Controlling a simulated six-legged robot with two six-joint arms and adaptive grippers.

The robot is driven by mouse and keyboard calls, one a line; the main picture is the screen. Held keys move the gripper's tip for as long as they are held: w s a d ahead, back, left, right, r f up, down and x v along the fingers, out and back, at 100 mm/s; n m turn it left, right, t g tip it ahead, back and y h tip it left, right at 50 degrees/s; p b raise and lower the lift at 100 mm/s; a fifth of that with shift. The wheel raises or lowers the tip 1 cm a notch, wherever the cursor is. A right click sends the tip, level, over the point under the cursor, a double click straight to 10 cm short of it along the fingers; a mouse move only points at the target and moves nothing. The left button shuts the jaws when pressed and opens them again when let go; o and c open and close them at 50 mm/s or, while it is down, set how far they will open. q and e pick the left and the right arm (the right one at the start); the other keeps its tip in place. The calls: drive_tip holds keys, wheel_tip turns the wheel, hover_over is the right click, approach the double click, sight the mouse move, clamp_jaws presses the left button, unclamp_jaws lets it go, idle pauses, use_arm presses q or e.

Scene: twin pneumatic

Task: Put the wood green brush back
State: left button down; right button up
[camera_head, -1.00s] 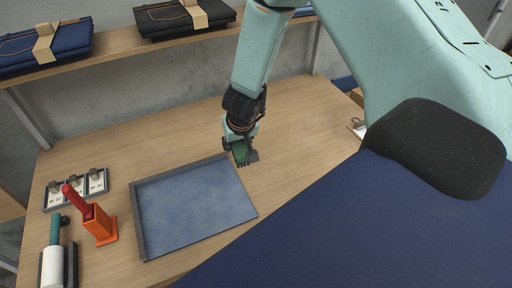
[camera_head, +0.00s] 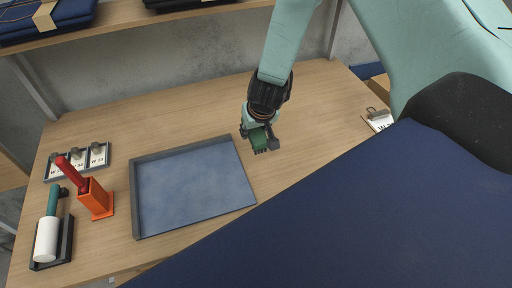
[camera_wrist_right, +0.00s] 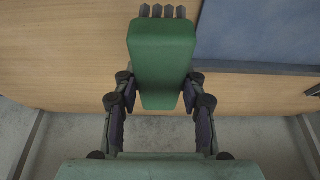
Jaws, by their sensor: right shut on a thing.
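The green brush (camera_wrist_right: 162,62) is between the fingers of my right gripper (camera_wrist_right: 156,88) in the right wrist view. Its green block points away from the palm, with dark grey bristle tufts at the far end. In the head view the right gripper (camera_head: 259,133) is shut on the brush (camera_head: 259,138) and holds it over the table, just right of the blue tray's upper right corner. Whether the brush touches the table I cannot tell. My left gripper is not in view.
A blue-floored tray (camera_head: 136,190) with grey walls lies on the wooden table (camera_head: 330,120). At left stand an orange holder (camera_head: 95,199) with a red-handled tool, a white roller (camera_head: 47,240) in a dark cradle, and a labelled rack (camera_head: 105,150). A clipboard (camera_head: 380,121) lies at right.

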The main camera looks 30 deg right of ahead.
sight(259, 133)
drive_tip(key=f, duration=0.2)
drive_tip(key=f+b, duration=0.1)
drive_tip(key=f, duration=0.1)
drive_tip(key=f+b, duration=0.1)
drive_tip(key=f, duration=0.1)
drive_tip(key=shift+w+d, duration=0.3)
drive_tip(key=shift+s+a+f, duration=0.1)
drive_tip(key=shift+f, duration=0.1)
drive_tip(key=shift+s+a, duration=0.1)
drive_tip(key=shift+w+d+f, duration=0.15)
drive_tip(key=shift+w+d, duration=0.05)
drive_tip(key=shift+w, duration=0.05)
drive_tip(key=o, duration=1.1)
drive_tip(key=shift+s+a, duration=0.15)
drive_tip(key=shift+s, duration=0.05)
drive_tip(key=shift+w, duration=0.15)
drive_tip(key=p+v, duration=0.2)
drive_tip(key=v, duration=0.4)
drive_tip(key=p+v, duration=0.1)
drive_tip(key=v, duration=0.5)
drive_tip(key=shift+w+d+p, duration=0.1)
drive_tip(key=shift+d+p, duration=0.1)
drive_tip(key=shift+p, duration=0.2)
